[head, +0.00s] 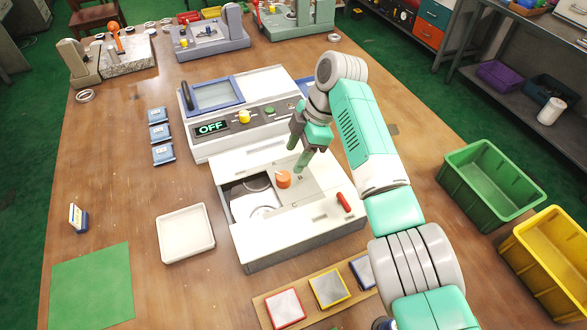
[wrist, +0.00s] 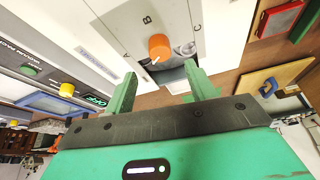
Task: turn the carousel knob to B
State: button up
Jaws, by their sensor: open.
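The orange carousel knob (head: 283,179) sits on the white top of the carousel box (head: 300,228). In the wrist view the knob (wrist: 159,47) is ringed by the letters A at its left, B above it and C at its right. A small white mark shows on its lower left edge, on the side of A rather than B; its exact heading is hard to tell. My gripper (head: 298,156) is open and empty, above and just behind the knob in the head view. In the wrist view the knob lies beyond the gap between my fingertips (wrist: 160,80), apart from both.
An opening beside the knob shows pale round parts inside the box. A red handle (head: 344,202) stands on the box's right side. Behind is a white machine with an OFF display (head: 212,128). A white tray (head: 186,233) lies to the left; green (head: 490,185) and yellow bins stand right.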

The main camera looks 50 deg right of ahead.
aim_at(285, 175)
jog(key=b+x, duration=0.2)
jog(key=x, duration=0.5)
jog(key=shift+a+f, duration=0.1)
jog(key=shift+f, duration=0.3)
grip_shut()
jog(key=shift+r, duration=0.1)
